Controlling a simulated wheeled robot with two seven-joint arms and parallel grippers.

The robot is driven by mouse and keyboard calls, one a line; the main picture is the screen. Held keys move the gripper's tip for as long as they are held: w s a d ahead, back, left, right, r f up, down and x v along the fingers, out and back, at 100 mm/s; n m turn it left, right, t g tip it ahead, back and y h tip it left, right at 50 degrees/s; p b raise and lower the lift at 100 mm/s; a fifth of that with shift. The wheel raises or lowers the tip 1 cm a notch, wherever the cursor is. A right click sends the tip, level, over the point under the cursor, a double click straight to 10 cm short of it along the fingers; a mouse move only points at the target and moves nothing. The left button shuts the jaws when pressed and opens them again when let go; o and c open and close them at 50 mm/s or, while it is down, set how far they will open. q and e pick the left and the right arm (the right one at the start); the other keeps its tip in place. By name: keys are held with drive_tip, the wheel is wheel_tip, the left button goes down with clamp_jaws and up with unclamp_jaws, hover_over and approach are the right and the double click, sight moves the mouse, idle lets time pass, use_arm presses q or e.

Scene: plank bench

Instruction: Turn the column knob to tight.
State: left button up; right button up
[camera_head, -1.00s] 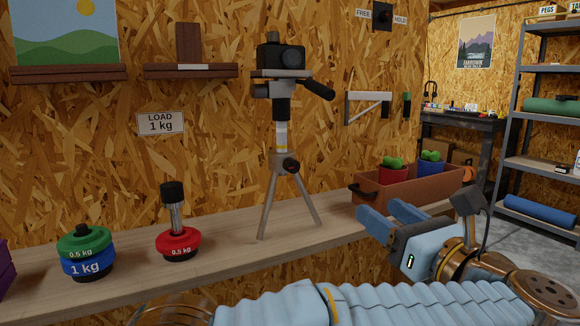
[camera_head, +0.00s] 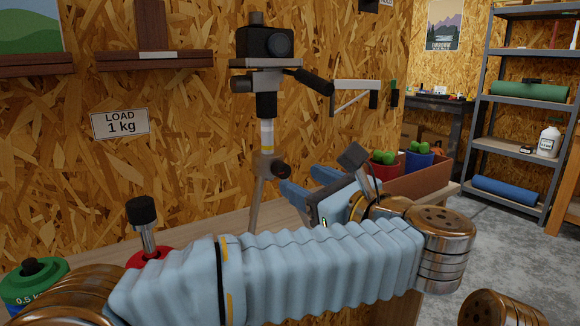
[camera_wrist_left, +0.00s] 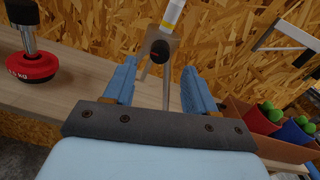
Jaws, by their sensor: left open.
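The column knob (camera_head: 283,170) is a small black round knob on the collar of a grey tripod (camera_head: 256,205), below a pale column with a yellow band. A black camera (camera_head: 265,44) sits on top. In the left wrist view the knob (camera_wrist_left: 160,52) shows between and just beyond the blue fingertips. My left gripper (camera_head: 306,181) is open and empty, its fingers pointing at the tripod, close to the knob but apparently apart from it. My arm hides the tripod's lower legs in the head view. I cannot read whether the knob is tight. My right gripper is out of view.
A red weight with a black-topped post (camera_wrist_left: 30,67) stands left of the tripod, and a green weight (camera_head: 32,283) farther left. A brown planter (camera_head: 425,181) with potted cacti is to the right. A "LOAD 1 kg" sign (camera_head: 119,123) hangs on the wall behind the bench.

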sight(285, 172)
use_arm(q)
drive_tip(key=p+x, duration=0.1)
drive_tip(key=x, duration=0.4)
drive_tip(key=shift+c, duration=0.3)
clamp_jaws()
